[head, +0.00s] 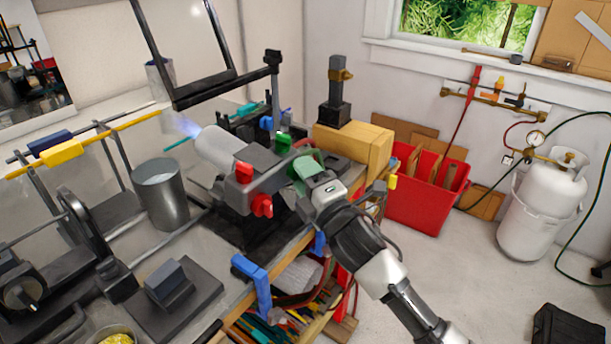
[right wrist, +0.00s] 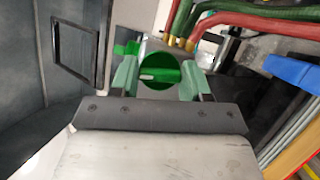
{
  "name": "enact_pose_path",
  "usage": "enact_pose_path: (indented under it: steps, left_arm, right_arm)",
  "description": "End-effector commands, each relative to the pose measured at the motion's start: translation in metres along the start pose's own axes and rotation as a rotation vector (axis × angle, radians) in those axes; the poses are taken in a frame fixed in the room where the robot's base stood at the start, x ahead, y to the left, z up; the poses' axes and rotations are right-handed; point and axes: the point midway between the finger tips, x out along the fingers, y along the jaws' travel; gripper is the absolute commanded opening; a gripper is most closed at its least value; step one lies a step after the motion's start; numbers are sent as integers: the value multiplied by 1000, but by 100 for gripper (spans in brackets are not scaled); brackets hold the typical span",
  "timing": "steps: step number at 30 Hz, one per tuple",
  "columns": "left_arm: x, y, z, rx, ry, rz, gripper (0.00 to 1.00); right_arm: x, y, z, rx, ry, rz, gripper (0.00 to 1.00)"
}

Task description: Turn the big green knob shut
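The big green knob (right wrist: 160,72) shows in the right wrist view, a round dial with a pale bar lying nearly level across it. My right gripper (right wrist: 161,68) has its two green fingers on either side of the knob, apart and open. Whether they touch its rim I cannot tell. In the head view my right gripper (head: 301,172) is at the right side of the grey torch block and hides the big knob. A smaller green knob (head: 283,142) sits on top of the block. A pale flame (head: 186,126) shows at the torch's nozzle (head: 215,146). My left gripper is not in view.
Red knobs (head: 262,205) are on the near side of the block. Red and green hoses (right wrist: 245,18) run beyond the knob. A wooden block (head: 352,150) stands behind, a metal cup (head: 160,195) left. A blue bracket (head: 252,272) is on the bench edge.

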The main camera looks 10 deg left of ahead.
Motion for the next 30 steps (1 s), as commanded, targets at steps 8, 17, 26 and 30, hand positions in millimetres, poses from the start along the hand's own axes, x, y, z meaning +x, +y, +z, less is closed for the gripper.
enact_pose_path:
  steps: [8,17,26,30]
  left_arm:
    - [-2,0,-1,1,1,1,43]
    - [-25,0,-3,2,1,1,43]
    - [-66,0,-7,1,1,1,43]
    - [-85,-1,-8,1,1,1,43]
  right_arm:
    - [0,0,0,6,0,-4,23]
    - [1,5,1,109,0,-48,23]
    - [1,8,2,345,-2,-149,23]
    - [2,8,2,468,-1,-198,23]
